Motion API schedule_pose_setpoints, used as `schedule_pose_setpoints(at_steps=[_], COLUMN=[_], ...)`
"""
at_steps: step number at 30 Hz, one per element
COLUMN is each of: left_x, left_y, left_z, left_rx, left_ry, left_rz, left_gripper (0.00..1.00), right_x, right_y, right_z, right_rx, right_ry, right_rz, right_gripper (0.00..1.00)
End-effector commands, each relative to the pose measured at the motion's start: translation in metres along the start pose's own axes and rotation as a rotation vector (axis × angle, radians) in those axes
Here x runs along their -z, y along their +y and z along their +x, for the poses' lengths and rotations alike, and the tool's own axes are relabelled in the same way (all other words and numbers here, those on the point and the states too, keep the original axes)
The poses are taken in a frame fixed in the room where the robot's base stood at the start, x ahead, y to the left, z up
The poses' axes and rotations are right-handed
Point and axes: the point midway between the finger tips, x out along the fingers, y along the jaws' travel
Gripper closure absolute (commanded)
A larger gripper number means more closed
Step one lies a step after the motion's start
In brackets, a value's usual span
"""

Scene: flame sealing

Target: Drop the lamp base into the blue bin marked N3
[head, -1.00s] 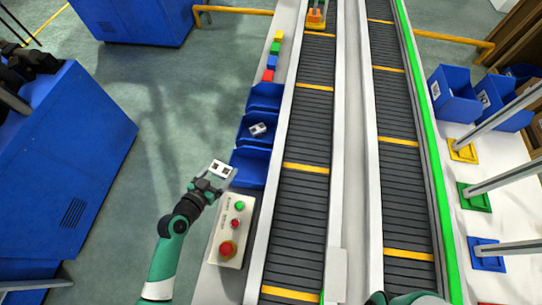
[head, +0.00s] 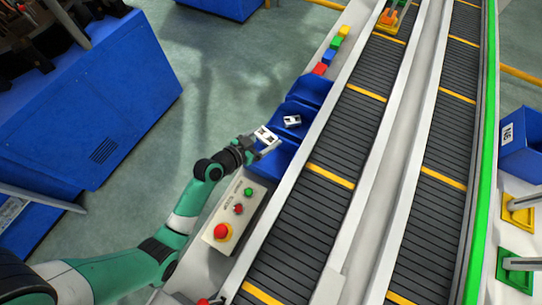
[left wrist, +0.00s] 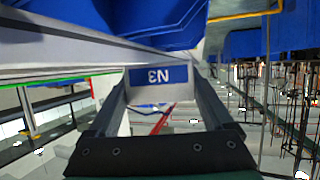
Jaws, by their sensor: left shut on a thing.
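My left gripper (head: 261,140) is shut on a small whitish piece with dark square openings, the lamp base (head: 267,134). It is held at the left edge of the row of blue bins, beside the nearest bin (head: 279,157). A similar whitish piece (head: 291,121) lies in the middle bin (head: 310,111). In the left wrist view, a blue label (left wrist: 157,76) reading N3 upside down shows between the fingers, below a blue bin (left wrist: 150,25). The held piece is hard to make out there. My right gripper is not in view.
A control box (head: 232,217) with red and green buttons stands nearer than the bins. Dark conveyor belts (head: 310,205) run on their right. Coloured blocks (head: 331,53) line up beyond the bins. The floor left of the bins is clear.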

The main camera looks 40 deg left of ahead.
Motion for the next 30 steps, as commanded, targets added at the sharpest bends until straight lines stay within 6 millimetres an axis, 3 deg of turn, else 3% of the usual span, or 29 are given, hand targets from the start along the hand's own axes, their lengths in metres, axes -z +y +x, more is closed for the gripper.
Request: schedule_pose_setpoints(at_steps=[3, 11, 12, 14, 23, 30], left_x=[-0.013, -0.012, -0.012, -0.012, -0.012, -0.010], left_y=[0.000, 0.000, 0.000, 0.000, 0.000, -0.001], left_z=[0.005, 0.005, 0.005, 0.005, 0.000, -0.046], left_rx=[0.000, 0.001, 0.001, 0.001, 0.001, 0.004], left_ry=[0.001, 0.001, 0.001, 0.001, 0.000, -0.001], left_rz=[0.000, 0.000, 0.000, 0.000, 0.000, -0.002], left_gripper=[0.72, 0.72, 0.10, 0.00, 0.00, 0.00], right_x=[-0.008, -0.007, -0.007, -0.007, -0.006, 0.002], right_y=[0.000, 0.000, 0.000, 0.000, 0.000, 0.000], right_z=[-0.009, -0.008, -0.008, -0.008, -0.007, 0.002], right_rx=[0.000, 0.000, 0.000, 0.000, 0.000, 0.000], right_ry=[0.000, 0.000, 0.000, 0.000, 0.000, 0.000], right_rz=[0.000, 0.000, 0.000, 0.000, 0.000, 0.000], right_gripper=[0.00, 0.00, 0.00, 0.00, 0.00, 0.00])
